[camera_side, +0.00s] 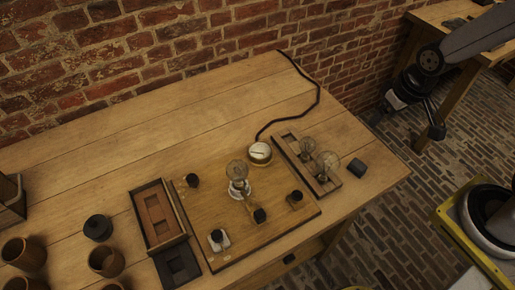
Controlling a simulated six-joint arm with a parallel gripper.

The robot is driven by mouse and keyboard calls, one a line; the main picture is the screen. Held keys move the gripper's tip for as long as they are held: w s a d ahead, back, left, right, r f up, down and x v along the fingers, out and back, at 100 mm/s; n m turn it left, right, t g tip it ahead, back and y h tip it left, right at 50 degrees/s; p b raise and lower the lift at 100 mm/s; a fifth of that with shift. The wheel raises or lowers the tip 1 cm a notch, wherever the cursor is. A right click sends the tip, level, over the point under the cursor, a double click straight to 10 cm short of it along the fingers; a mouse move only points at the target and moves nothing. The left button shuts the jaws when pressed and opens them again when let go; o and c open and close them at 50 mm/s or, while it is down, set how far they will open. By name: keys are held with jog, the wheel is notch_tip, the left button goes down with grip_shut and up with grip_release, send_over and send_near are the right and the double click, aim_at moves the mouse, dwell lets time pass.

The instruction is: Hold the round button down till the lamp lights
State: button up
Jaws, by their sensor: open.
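A wooden board (222,213) lies on the bench and carries a clear glass lamp (238,172) on a white base, which shows no glow. Several small dark round knobs sit on the board: one at the front middle (259,215), one on a white base at the front left (217,236), one at the right (296,196) and one at the back left (192,180). I cannot tell which is the round button. My gripper (406,124) is open and empty, off the bench's right side, well apart from the board.
A tray (291,152) with spare bulbs and a dark block (357,167) are at right. A wooden box (145,203) and several brown jars (106,260) are at left.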

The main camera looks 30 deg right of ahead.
jog(key=shift+a, duration=0.1)
grip_shut()
jog(key=a+m+g, duration=0.2)
jog(key=a+m, duration=1.6)
jog(key=a, duration=0.2)
jog(key=shift+w+a+f+g, duration=0.2)
jog(key=shift+w+f+g, duration=0.1)
jog(key=shift+w+f, duration=0.15)
